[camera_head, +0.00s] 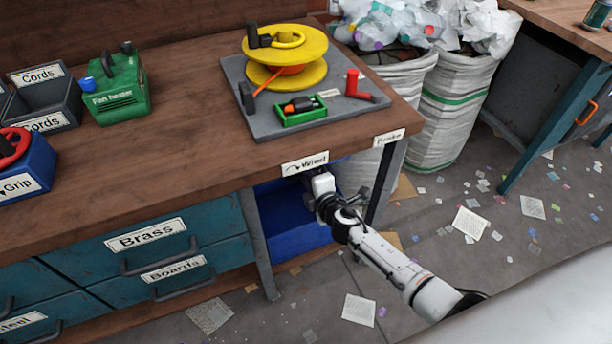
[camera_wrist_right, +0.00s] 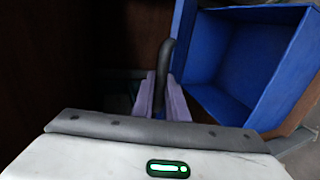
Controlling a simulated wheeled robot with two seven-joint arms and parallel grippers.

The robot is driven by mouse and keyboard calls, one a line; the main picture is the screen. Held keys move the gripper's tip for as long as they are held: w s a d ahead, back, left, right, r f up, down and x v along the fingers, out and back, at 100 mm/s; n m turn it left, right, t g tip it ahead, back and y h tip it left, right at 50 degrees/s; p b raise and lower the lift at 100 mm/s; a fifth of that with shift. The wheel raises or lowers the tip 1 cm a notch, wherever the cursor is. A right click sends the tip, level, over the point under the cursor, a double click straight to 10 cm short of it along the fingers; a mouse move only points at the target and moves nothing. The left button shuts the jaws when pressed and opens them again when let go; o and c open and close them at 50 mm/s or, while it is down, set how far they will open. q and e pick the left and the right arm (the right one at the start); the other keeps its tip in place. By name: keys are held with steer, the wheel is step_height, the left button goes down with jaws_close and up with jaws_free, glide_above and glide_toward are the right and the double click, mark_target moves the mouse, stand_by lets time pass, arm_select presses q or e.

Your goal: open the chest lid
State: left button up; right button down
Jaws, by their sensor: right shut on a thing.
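A blue box (camera_head: 290,241) stands under the workbench, below the "Wind" label. In the right wrist view its open, empty-looking inside (camera_wrist_right: 240,62) shows at the right. No separate chest lid can be made out for sure. My right gripper (camera_wrist_right: 158,92) is left of the box's opening, with its purple fingers shut on a dark curved handle (camera_wrist_right: 166,55). What the handle is fixed to is hidden. In the head view my right gripper (camera_head: 324,186) is at the bench's front edge, its fingertips hidden. My left gripper is not in view.
The workbench (camera_head: 190,150) overhangs the box, with drawers (camera_head: 150,245) to its left and a leg beside it. A yellow reel (camera_head: 285,60) stands on a grey board on top. White sacks (camera_head: 455,100) stand to the right. Paper scraps litter the floor.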

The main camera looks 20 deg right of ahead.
steer(key=shift+w+r, duration=0.25)
steer(key=c, duration=1.8)
jaws_free()
steer(key=shift+s, duration=0.1)
steer(key=shift+s+f, duration=0.1)
steer(key=shift+f, duration=0.05)
steer(key=shift+s, duration=0.1)
steer(key=p+v, duration=0.3)
steer(key=v, duration=0.7)
steer(key=shift+r, duration=0.2)
